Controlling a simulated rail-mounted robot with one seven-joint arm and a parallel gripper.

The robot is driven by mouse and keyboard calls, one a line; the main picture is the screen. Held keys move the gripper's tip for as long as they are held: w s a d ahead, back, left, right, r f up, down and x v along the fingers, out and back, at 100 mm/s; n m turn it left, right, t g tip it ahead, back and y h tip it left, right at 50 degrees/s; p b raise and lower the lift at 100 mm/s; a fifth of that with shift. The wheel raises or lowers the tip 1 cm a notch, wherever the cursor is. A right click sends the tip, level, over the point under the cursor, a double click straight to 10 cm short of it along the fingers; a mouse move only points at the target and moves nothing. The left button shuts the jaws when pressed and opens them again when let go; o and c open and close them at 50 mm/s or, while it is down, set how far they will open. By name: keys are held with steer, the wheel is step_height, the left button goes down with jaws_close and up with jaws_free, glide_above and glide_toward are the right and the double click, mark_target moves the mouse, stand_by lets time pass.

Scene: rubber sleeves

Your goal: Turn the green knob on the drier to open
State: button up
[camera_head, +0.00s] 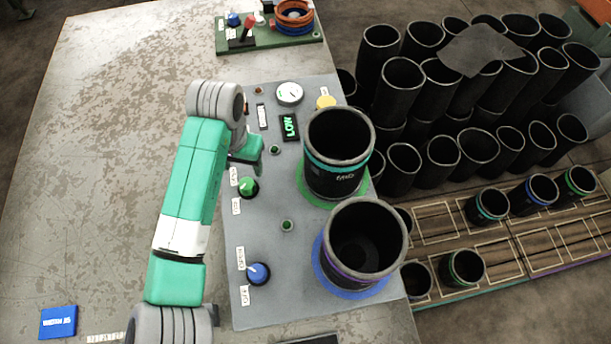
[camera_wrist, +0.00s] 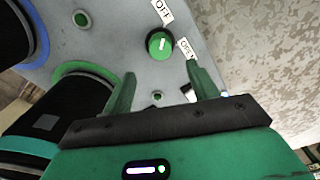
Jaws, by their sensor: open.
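The drier (camera_head: 270,200) is a grey panel with two round stations. The green knob (camera_head: 248,187) sits on its left side between the labels OPEN (camera_head: 234,176) and OFF (camera_head: 236,206). In the wrist view the green knob (camera_wrist: 161,44) lies beyond the fingertips, its pale pointer line between the labels OFF (camera_wrist: 163,11) and OPEN (camera_wrist: 186,48). I cannot tell its exact setting. My gripper (camera_wrist: 162,82) is open and empty, its green fingers apart from the knob. In the head view my gripper (camera_head: 250,165) hangs just above the knob, partly hidden by my arm.
A blue knob (camera_head: 258,273) sits lower on the panel. A black sleeve with a teal band (camera_head: 338,150) stands on the green ring, another black sleeve (camera_head: 362,245) on the blue ring. The table left is mostly clear.

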mark_target(246, 183)
steer(key=shift+s+a+f, duration=0.1)
steer(key=shift+s+f, duration=0.15)
steer(key=shift+f, duration=0.05)
step_height(246, 183, down, 8)
steer(key=shift+r+b, duration=0.2)
steer(key=shift+b, duration=0.8)
steer(key=shift+r, duration=0.1)
steer(key=c, duration=1)
